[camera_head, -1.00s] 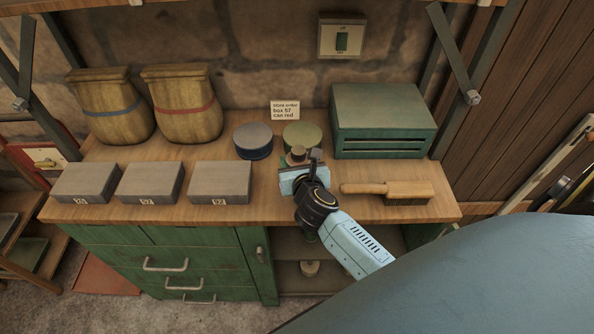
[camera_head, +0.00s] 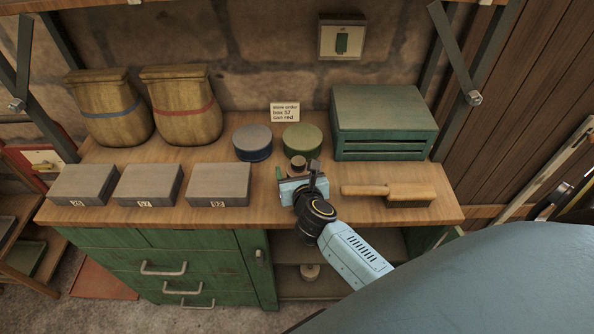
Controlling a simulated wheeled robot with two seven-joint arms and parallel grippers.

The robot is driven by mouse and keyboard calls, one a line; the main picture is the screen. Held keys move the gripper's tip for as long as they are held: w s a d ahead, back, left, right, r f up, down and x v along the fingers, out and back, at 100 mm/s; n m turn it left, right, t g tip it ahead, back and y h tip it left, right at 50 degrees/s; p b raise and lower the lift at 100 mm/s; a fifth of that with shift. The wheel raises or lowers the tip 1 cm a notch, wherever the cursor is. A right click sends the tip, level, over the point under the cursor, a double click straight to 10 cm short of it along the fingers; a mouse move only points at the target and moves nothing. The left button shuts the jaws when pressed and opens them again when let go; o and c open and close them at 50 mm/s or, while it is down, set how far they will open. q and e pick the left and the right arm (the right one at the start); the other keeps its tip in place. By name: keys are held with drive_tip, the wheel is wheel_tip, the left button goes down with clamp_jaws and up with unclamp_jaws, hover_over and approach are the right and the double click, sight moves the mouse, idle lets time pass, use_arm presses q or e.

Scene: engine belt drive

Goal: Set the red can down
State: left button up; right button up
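No red can is plainly visible in the head view. A can with a blue band (camera_head: 252,144) and a green can (camera_head: 302,138) stand on the bench (camera_head: 250,200). My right gripper (camera_head: 297,178) is over the bench in front of the green can. Its wrist hides the space between its fingers, so I cannot tell whether it holds anything. A small brown round piece (camera_head: 298,163) shows just behind it; I cannot tell whether they touch. My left gripper is not in view.
A brush (camera_head: 400,192) lies to the gripper's right, and a green slatted crate (camera_head: 384,125) stands behind it. Several grey boxes (camera_head: 219,186) line the left front. Two sacks, blue-banded (camera_head: 110,110) and red-banded (camera_head: 184,108), stand at the back left. A note (camera_head: 285,112) reads "can red".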

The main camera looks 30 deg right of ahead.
drive_tip(key=shift+r, duration=0.1)
drive_tip(key=shift+s+r, duration=0.15)
drive_tip(key=v, duration=1.1)
drive_tip(key=shift+s+a+p, duration=0.15)
drive_tip(key=shift+s+p, duration=0.15)
drive_tip(key=shift+p, duration=0.05)
drive_tip(key=shift+r, duration=0.1)
